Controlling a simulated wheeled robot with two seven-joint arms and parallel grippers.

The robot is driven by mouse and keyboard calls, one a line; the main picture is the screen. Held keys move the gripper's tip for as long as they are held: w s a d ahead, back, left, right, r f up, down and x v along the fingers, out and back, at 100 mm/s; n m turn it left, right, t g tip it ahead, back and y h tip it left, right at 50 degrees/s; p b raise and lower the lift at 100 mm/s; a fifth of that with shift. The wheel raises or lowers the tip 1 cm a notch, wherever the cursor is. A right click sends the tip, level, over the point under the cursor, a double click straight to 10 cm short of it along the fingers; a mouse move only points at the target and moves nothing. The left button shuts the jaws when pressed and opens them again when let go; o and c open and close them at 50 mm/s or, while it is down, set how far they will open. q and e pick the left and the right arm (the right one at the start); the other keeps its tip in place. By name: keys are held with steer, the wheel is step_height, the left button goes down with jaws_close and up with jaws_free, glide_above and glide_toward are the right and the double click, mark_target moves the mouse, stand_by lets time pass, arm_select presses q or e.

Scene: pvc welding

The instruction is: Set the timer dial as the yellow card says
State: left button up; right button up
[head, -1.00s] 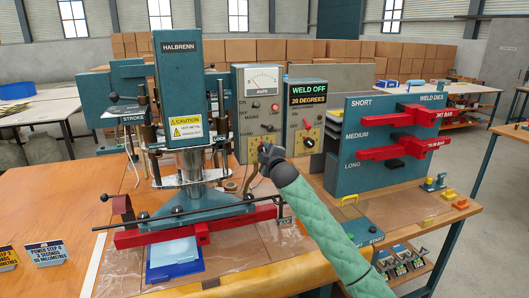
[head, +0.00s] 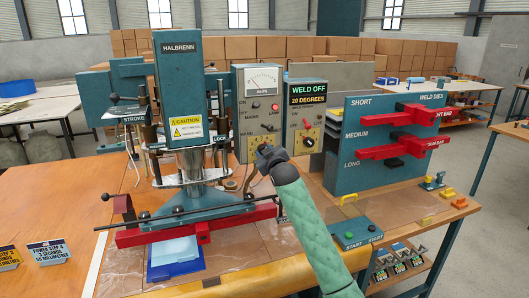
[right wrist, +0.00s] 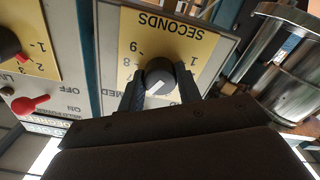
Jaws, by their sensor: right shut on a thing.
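The timer dial (right wrist: 159,76) is a dark round knob on a yellow scale marked SECONDS, upside down in the right wrist view. A pale mark shows on the knob's face; I cannot tell which number it points to. My right gripper (right wrist: 160,70) is shut on the knob, one finger on each side. In the head view my right gripper (head: 265,155) covers the knob on the lower left control box. The yellow card (head: 8,257) stands at the far left, cut by the frame edge, its words too small to read surely. My left gripper is out of view.
A blue card (head: 48,252) stands beside the yellow one. The press (head: 180,90) stands left of the dial. The control box with another dial (head: 308,145) reads WELD OFF, 20 DEGREES. A die rack (head: 365,150) and green START box (head: 357,233) are at the right.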

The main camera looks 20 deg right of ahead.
mark_target(262, 139)
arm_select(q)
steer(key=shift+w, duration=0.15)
arm_select(e)
steer(key=shift+f, duration=0.15)
steer(key=o, duration=1)
step_height(262, 139, up, 4)
steer(key=shift+f+b, duration=0.1)
steer(key=shift+b, duration=0.65)
arm_select(q)
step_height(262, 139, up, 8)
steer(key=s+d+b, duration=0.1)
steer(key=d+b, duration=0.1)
steer(key=b, duration=0.1)
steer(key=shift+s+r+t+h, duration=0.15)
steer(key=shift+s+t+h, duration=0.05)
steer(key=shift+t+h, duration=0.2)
arm_select(e)
steer(key=s+d+r, duration=0.7)
steer(key=s+d, duration=0.1)
steer(key=shift+s+r, duration=0.15)
steer(key=shift+s, duration=0.1)
